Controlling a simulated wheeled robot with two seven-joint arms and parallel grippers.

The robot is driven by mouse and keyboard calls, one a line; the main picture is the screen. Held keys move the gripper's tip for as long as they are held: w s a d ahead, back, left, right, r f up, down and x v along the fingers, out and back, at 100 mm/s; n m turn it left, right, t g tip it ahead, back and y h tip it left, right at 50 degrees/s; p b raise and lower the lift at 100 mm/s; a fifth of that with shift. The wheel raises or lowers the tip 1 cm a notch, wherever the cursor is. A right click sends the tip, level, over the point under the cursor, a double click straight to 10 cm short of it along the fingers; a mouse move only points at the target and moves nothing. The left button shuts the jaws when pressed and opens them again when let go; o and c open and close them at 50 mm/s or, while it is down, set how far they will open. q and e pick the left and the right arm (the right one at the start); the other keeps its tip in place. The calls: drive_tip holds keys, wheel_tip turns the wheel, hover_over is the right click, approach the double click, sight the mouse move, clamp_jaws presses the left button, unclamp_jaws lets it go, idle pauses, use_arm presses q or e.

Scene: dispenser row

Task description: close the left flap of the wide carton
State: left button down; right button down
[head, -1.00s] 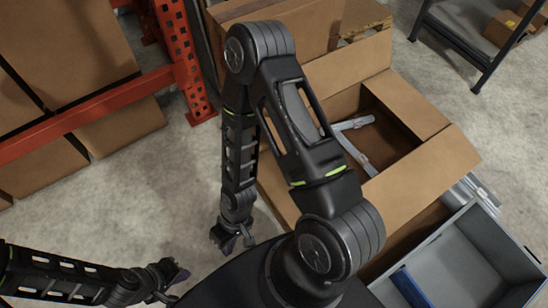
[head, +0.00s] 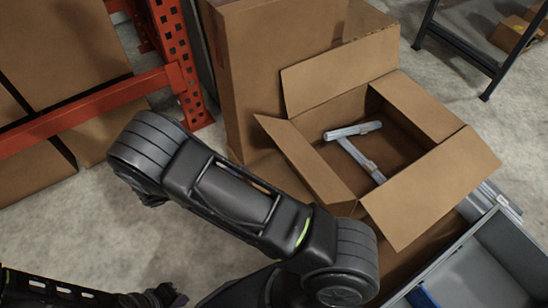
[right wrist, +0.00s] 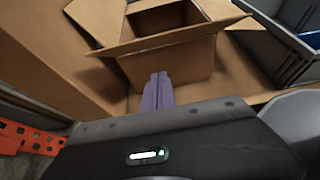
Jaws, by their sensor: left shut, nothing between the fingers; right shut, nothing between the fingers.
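The wide carton (head: 345,207) stands open in the head view, with long pale grey parts (head: 355,145) inside. Its left flap (head: 300,158) is open and slants outward. The same flap shows in the right wrist view (right wrist: 180,37), beyond my right gripper (right wrist: 158,88). That gripper's purple fingers are shut and empty, pointing at the carton's side; whether they touch it I cannot tell. My left gripper (head: 168,296) is shut and empty at the bottom left edge, far from the carton.
The carton's back flap (head: 340,68) and front flap (head: 430,188) are also open. A tall closed carton (head: 275,80) stands behind it at left. A grey bin (head: 500,260) is at lower right. An orange rack (head: 180,75) stands at left, with bare floor before it.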

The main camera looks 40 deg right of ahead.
drive_tip(key=s+d+f, duration=0.1)
drive_tip(key=d, duration=1)
drive_tip(key=shift+s+d+f+b, duration=0.2)
drive_tip(key=shift+d+b, duration=0.05)
drive_tip(key=shift+b, duration=0.1)
drive_tip(key=shift+r, duration=0.15)
